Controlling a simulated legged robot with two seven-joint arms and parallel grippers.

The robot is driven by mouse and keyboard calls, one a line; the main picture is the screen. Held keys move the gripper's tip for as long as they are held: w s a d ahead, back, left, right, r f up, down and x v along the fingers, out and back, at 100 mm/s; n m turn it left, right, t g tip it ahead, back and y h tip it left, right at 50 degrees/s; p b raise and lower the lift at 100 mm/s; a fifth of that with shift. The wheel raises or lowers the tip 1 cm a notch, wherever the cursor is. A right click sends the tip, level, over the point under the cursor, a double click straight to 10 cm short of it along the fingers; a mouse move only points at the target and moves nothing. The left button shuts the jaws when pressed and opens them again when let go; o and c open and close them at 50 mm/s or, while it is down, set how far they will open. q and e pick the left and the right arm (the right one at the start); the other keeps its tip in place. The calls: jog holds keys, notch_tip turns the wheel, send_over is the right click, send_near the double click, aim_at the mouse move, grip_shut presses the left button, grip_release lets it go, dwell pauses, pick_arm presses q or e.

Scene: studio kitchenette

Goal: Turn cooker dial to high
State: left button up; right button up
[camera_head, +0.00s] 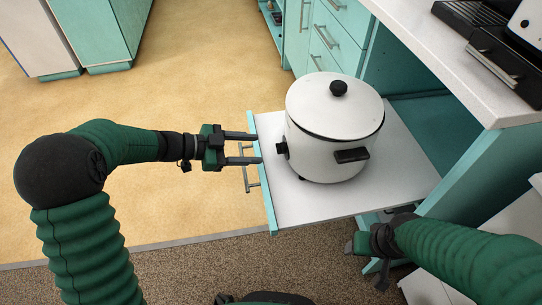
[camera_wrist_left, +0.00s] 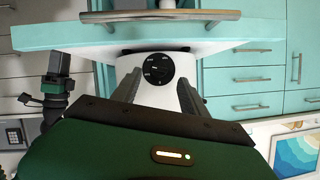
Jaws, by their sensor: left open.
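A white cooker (camera_head: 325,150) with a black-knobbed lid (camera_head: 338,95) stands upright on the pull-out shelf (camera_head: 400,180). Its black dial (camera_head: 282,148) is on the side facing my left gripper (camera_head: 257,149). That gripper is open and empty, reaching in from the left, its fingertips at the shelf's left edge, short of the dial. In the left wrist view, the round dial (camera_wrist_left: 158,68) shows beyond and between the spread fingers, apart from them. Its pale marks are too small to read surely. My right gripper (camera_head: 362,248) is low beside the shelf's front edge; its jaw state is unclear.
A metal handle (camera_head: 246,170) sticks out from the shelf's left edge, near my left fingers. A white counter (camera_head: 440,60) with a dark appliance (camera_head: 490,50) overhangs at the upper right. Teal drawers (camera_head: 325,35) stand behind. The floor (camera_head: 170,70) at the left is clear.

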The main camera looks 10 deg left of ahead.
aim_at(281, 148)
pick_arm(q)
jog(key=b+x, duration=0.2)
jog(key=x, duration=0.3)
jog(key=shift+d+f, duration=0.2)
jog(key=shift+f, duration=0.05)
jog(key=shift+w+d, duration=0.25)
jog(key=shift+d, duration=0.15)
grip_shut()
pick_arm(e)
jog(key=x, duration=0.3)
jog(key=shift+s+f, duration=0.3)
jog(key=shift+s, duration=0.05)
